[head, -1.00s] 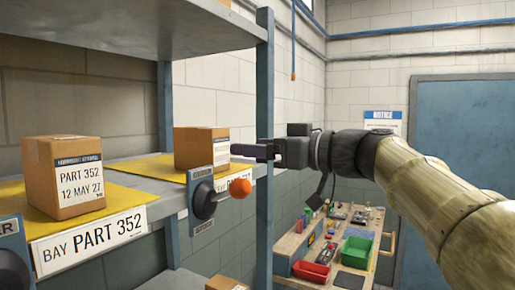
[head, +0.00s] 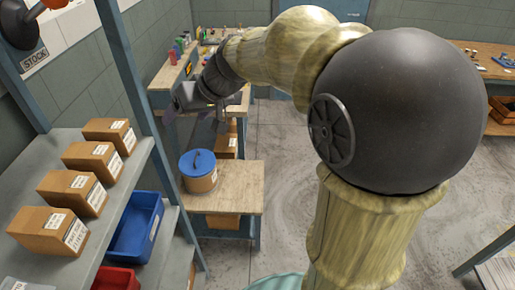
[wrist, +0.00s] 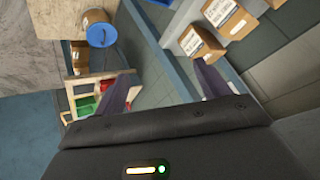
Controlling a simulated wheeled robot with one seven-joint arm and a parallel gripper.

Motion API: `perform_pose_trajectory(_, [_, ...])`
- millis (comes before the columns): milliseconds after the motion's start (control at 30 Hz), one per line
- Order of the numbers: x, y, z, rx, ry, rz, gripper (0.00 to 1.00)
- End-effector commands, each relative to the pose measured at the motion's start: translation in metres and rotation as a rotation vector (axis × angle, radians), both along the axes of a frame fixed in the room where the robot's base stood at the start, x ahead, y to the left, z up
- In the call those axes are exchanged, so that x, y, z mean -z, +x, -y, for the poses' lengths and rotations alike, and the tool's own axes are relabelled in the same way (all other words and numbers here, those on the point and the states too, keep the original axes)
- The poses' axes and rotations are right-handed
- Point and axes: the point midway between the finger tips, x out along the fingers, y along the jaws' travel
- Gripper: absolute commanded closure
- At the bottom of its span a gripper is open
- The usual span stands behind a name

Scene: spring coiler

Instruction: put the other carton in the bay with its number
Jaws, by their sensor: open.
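Several brown cartons with white labels stand in a row on the grey shelf (head: 135,180) at left in the head view; the nearest carton (head: 48,230) has a larger label, too small to read surely. Two labelled cartons show in the wrist view, one close (wrist: 190,42) and one farther up (wrist: 222,12). My gripper (head: 190,112) is open and empty, beyond the shelf post in the head view. In the wrist view its two fingers (wrist: 162,85) are spread, with a gap between them. The numbered bays are out of view now.
Below the cartons are a blue bin (head: 135,228) and a red bin (head: 115,278). A tub with a blue lid (head: 198,170) stands on a low wooden table (head: 235,190). A shelf post (head: 125,70) stands between cartons and gripper. Floor (head: 285,190) is clear.

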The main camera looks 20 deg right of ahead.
Motion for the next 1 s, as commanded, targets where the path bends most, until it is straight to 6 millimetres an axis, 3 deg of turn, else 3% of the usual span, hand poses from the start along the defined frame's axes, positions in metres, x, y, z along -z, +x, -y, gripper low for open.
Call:
perform_pose_trajectory(33, [0.034, -0.015, 0.018, 0.057, -0.055, -0.073, 0.26])
perform_pose_trajectory(200, [0.123, -0.075, 0.068, 0.208, -0.241, -0.246, 0.26])
perform_pose_trajectory(300, [0.161, -0.112, 0.091, 0.261, -0.33, -0.306, 0.26])
perform_pose_trajectory(400, [0.184, -0.14, 0.104, 0.286, -0.385, -0.338, 0.26])
perform_pose_trajectory(533, [0.195, -0.155, 0.109, 0.296, -0.412, -0.35, 0.26])
perform_pose_trajectory(1000, [0.195, -0.155, 0.109, 0.296, -0.412, -0.35, 0.26])
